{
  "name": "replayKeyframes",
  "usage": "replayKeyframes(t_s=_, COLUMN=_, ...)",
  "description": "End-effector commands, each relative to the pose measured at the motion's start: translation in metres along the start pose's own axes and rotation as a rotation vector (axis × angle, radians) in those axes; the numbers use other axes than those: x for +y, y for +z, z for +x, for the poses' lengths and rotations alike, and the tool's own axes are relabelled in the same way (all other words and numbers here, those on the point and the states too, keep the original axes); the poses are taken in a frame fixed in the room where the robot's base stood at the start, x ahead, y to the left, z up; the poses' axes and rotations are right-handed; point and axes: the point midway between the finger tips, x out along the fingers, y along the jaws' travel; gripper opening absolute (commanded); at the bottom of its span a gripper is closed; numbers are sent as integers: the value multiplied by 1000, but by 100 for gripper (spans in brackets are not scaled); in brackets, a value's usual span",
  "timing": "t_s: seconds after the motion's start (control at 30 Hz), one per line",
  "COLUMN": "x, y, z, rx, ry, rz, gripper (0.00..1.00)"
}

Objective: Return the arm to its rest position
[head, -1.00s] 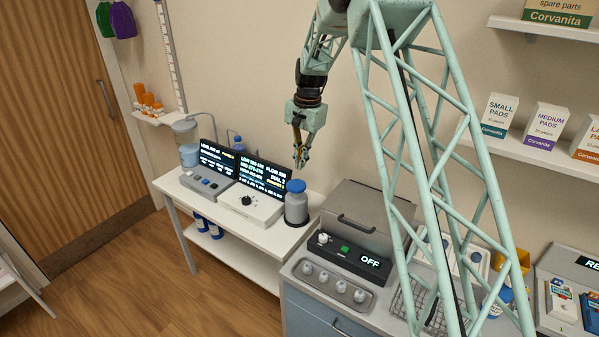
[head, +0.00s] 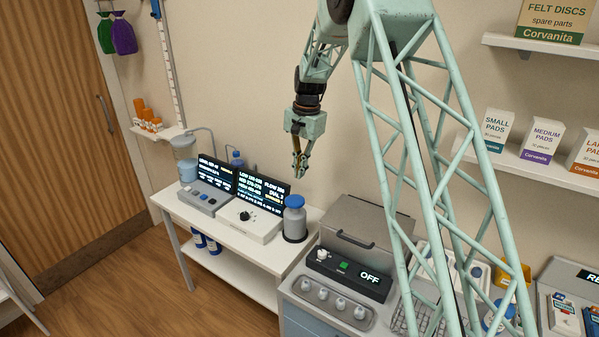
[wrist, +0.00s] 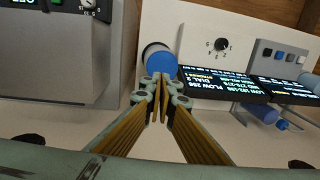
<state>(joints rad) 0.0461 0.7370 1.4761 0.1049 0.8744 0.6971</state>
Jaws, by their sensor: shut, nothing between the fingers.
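My gripper (head: 300,170) hangs pointing down in the head view, in the air above the grey bottle with the blue cap (head: 294,218). Its fingers are shut with nothing between them, and they are apart from the bottle. In the wrist view the gripper fingers (wrist: 160,90) come together at the tips, and the blue cap (wrist: 160,60) shows just beyond them. My pale green lattice arm reaches across the right half of the head view.
The bottle stands at the right end of a white table (head: 183,208) with a dial box (head: 246,219) and lit screens (head: 262,188). A grey lidded machine (head: 350,262) reading OFF stands right of it. Shelves with boxes (head: 541,140) hang at right.

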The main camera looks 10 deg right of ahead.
Motion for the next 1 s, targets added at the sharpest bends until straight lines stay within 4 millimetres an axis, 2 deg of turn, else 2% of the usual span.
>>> replayKeyframes(t_s=0.17, x=0, y=0, z=-1, rx=0, ry=0, rz=-1, gripper=0)
replayKeyframes(t_s=0.37, x=5, y=7, z=-15, rx=6, ry=-3, rz=-18, gripper=0)
replayKeyframes(t_s=0.57, x=15, y=22, z=-42, rx=17, ry=-9, rz=-51, gripper=0)
replayKeyframes(t_s=1.0, x=49, y=67, z=-109, rx=47, ry=-22, rz=-144, gripper=0)
